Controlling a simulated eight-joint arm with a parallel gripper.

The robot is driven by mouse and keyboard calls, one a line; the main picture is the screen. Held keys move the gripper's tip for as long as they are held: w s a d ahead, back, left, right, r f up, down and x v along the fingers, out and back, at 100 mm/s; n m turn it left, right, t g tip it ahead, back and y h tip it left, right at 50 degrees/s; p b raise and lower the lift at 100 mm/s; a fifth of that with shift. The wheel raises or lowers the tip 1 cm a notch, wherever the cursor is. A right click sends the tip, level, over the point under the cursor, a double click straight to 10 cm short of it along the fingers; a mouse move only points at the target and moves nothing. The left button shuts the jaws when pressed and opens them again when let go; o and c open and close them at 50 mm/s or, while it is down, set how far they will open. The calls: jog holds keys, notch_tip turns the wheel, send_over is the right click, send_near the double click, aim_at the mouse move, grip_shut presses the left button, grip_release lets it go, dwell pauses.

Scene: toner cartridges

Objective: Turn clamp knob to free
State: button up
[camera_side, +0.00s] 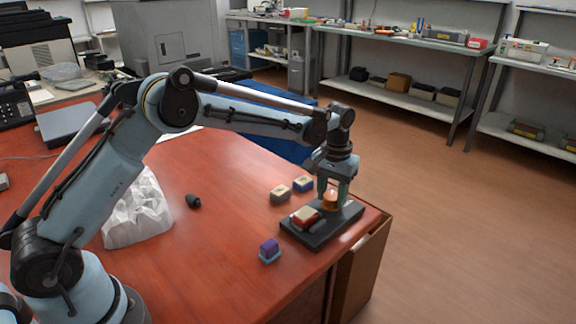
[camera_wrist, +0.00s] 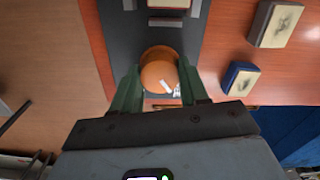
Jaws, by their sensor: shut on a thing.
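An orange-brown round clamp knob (camera_wrist: 159,70) with a white mark on its top sits on a dark fixture base (camera_wrist: 122,22). In the side view the knob (camera_side: 330,201) shows low between the fingers, at the far end of the black base (camera_side: 318,238). My gripper (camera_wrist: 160,88) points down with its green fingers on either side of the knob, shut on it. It also shows in the side view (camera_side: 332,194). A red and cream block (camera_side: 305,216) sits on the same base, nearer the camera.
Two cream-topped blocks, one tan-sided (camera_side: 280,194) and one blue-sided (camera_side: 303,184), lie left of the base. A purple and teal block (camera_side: 269,250), a small dark object (camera_side: 194,201) and a crumpled white bag (camera_side: 138,210) are on the red table. The table's right edge is close to the base.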

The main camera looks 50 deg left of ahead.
aim_at(332, 195)
jog(key=shift+n, duration=1)
jog(key=o, duration=1.1)
jog(key=shift+c, duration=0.2)
notch_tip(332, 195, up, 12)
jog(key=shift+r, duration=0.1)
